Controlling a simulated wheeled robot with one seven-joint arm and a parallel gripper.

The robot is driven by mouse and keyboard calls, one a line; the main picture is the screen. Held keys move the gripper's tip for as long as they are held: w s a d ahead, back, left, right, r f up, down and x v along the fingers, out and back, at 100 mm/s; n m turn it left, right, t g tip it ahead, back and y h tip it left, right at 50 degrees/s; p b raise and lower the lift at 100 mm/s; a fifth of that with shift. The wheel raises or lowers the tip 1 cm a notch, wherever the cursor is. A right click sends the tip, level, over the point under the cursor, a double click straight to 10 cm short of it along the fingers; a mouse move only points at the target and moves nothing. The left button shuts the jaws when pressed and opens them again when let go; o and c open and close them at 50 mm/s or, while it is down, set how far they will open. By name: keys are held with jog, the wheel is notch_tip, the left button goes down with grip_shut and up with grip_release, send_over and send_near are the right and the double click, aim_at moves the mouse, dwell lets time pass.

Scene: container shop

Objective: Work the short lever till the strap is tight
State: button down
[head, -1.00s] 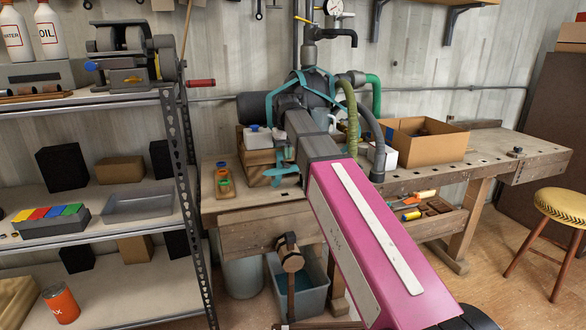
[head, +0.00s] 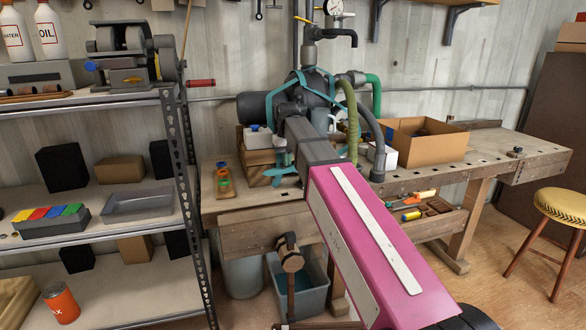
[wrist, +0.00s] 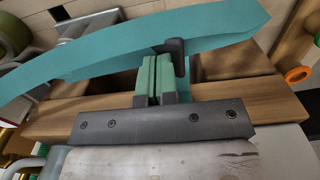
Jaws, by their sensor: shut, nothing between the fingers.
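In the wrist view a wide teal strap (wrist: 110,50) runs from the left edge up to the upper right, across wooden slats. A short dark lever-like piece (wrist: 177,58) stands against the strap. My gripper (wrist: 153,72) is shut and empty, its green pads together just left of this piece. I cannot tell whether they touch it. In the head view teal strapping (head: 274,98) goes around the dark pump-like machine (head: 252,107) on the bench. My arm hides my fingertips there. How tight the strap is cannot be judged.
An open cardboard box (head: 440,148) and a grey hose (head: 375,135) are on the workbench (head: 520,152) right of my arm. A metal shelf (head: 85,222) stands at the left. Small orange and green items (head: 223,178) lie on the bench's left end.

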aim_at(287, 169)
jog(key=shift+f, duration=2.05)
jog(key=shift+r, duration=3.35)
dwell(1.6)
jog(key=shift+d, duration=0.1)
dwell(0.6)
